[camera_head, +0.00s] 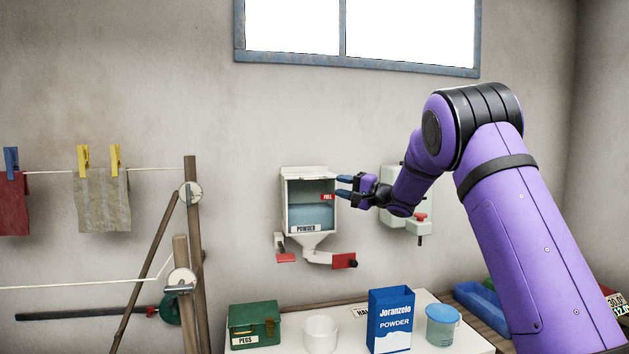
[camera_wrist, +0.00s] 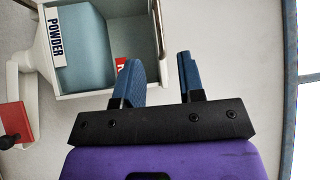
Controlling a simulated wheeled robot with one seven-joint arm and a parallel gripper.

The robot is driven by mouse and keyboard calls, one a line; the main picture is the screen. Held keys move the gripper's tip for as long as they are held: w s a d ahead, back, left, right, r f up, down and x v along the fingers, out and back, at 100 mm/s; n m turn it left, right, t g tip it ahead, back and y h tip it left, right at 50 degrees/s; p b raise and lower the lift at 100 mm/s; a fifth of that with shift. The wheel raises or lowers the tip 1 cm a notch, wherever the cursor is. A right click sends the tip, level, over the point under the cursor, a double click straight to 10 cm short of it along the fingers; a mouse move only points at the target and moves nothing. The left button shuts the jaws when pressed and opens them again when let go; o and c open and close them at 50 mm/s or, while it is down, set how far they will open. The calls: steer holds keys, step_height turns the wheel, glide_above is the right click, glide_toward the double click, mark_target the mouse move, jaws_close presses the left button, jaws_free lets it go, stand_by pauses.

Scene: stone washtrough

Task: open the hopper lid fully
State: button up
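The white hopper (camera_head: 333,215) hangs on the wall, with blue-grey powder behind its front, a POWDER label and a red FULL tag. Its lid (camera_head: 304,173) is a pale strip along the top and looks down; I cannot tell whether it is slightly raised. My gripper (camera_head: 343,187) is at the hopper's upper right side, fingers pointing left. In the wrist view, my gripper (camera_wrist: 158,80) is open with nothing between the fingertips. The hopper (camera_wrist: 112,14) lies just beyond them, its top edge in line with the gap. Contact is not clear.
A pale dispenser (camera_head: 392,225) is on the wall behind my gripper. Below stands a table with a green PEGS box (camera_head: 254,324), white cup (camera_head: 320,334), blue powder carton (camera_head: 390,320) and blue-lidded tub (camera_head: 443,325). A wooden drying rack (camera_head: 192,220) stands left. Wall above the hopper is clear.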

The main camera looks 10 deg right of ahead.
mark_target(315, 179)
steer(key=x, duration=0.9)
steer(key=shift+w+a, duration=0.25)
jaws_close()
